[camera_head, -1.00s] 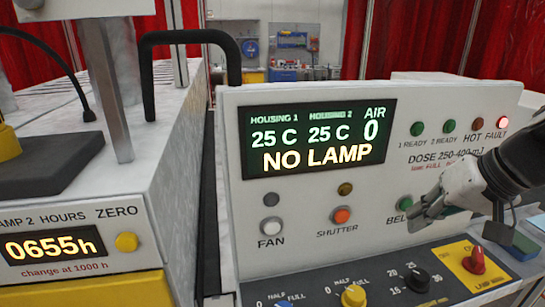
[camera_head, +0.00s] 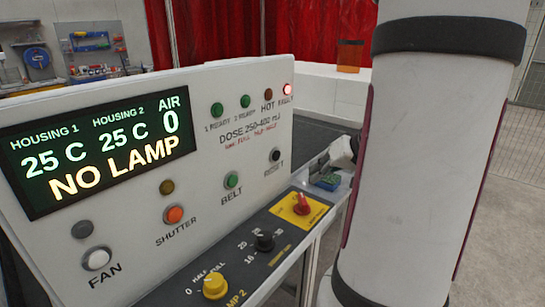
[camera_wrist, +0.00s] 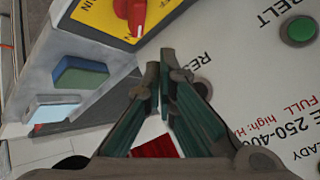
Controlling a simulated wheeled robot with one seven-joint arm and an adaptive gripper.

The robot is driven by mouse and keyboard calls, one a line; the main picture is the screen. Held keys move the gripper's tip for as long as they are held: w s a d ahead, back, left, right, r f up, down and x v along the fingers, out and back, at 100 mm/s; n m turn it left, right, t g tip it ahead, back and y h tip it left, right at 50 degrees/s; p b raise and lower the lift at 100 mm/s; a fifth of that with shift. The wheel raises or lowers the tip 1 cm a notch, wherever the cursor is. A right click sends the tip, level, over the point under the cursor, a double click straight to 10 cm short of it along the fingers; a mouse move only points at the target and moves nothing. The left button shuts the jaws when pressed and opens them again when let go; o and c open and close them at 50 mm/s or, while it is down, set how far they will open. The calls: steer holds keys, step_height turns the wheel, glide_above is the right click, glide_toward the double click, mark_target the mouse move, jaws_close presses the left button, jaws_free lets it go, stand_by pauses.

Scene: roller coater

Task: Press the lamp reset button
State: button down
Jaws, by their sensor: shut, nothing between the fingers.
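The black RESET button (camera_head: 275,156) is on the right part of the white control panel (camera_head: 190,130), above its label, right of the green BELT button. The panel's display (camera_head: 95,150) reads NO LAMP, and the red FAULT light (camera_head: 287,89) is lit. My gripper (camera_wrist: 165,68) is shut and empty in the wrist view. Its fingertips are in front of the panel, over part of the RESET label (camera_wrist: 187,60). In the head view my arm hides most of my gripper.
A red selector knob (camera_head: 302,204) on a yellow plate sits on the lower ledge; it also shows in the wrist view (camera_wrist: 131,12). A black knob (camera_head: 264,241) and a yellow knob (camera_head: 215,286) are beside it. A green-blue block (camera_wrist: 80,77) lies beyond the ledge's end.

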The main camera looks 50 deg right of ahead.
mark_target(276, 155)
steer(key=shift+w, duration=0.15)
steer(key=w, duration=0.8)
steer(key=shift+w+a+b, duration=0.3)
steer(key=shift+a+b, duration=0.1)
steer(key=shift+w, duration=0.1)
stand_by(1.1)
steer(key=shift+w+b, duration=0.3)
steer(key=shift+b, duration=0.05)
steer(key=shift+w+a+b, duration=0.1)
steer(key=shift+w+b, duration=0.2)
steer(key=shift+w, duration=0.15)
stand_by(0.6)
steer(key=shift+s, duration=0.15)
stand_by(0.3)
steer(key=shift+s, duration=0.7)
steer(key=shift+s, duration=0.1)
